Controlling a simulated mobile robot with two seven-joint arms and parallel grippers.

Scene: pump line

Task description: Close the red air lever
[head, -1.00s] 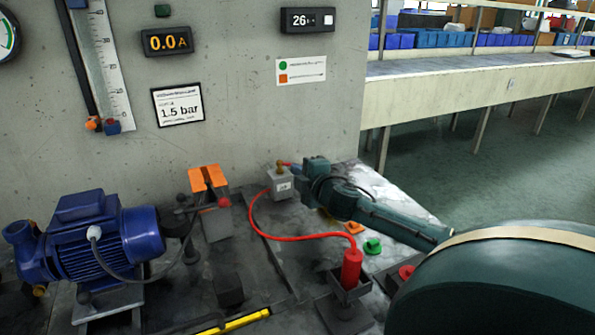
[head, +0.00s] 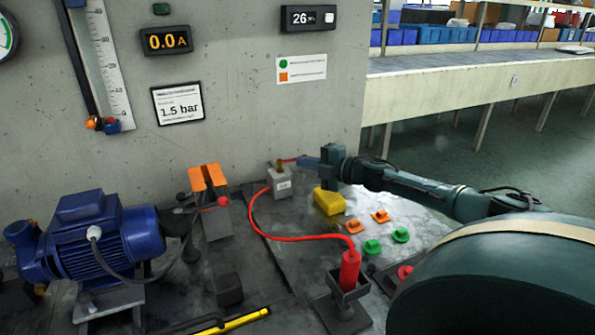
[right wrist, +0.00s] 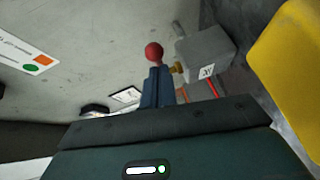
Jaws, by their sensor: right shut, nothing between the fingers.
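The red air lever (head: 291,160) is a thin red handle reaching right from the brass valve (head: 281,164) on a small grey box beside the wall. In the right wrist view a round red knob (right wrist: 154,52) shows just beyond my fingertips, left of the grey box (right wrist: 205,55); it looks like the lever's end. My right gripper (head: 304,162) is shut and empty, its fingers pointing left at the lever's end. Its fingers also show in the right wrist view (right wrist: 157,80). I cannot tell whether they touch the lever. My left gripper is not in view.
A yellow block (head: 328,201) lies under my right gripper. Orange and green buttons (head: 400,235) sit on the bench nearby. A red hose (head: 262,230) runs from the grey box to a red cylinder (head: 350,270). A blue pump motor (head: 95,235) stands at left.

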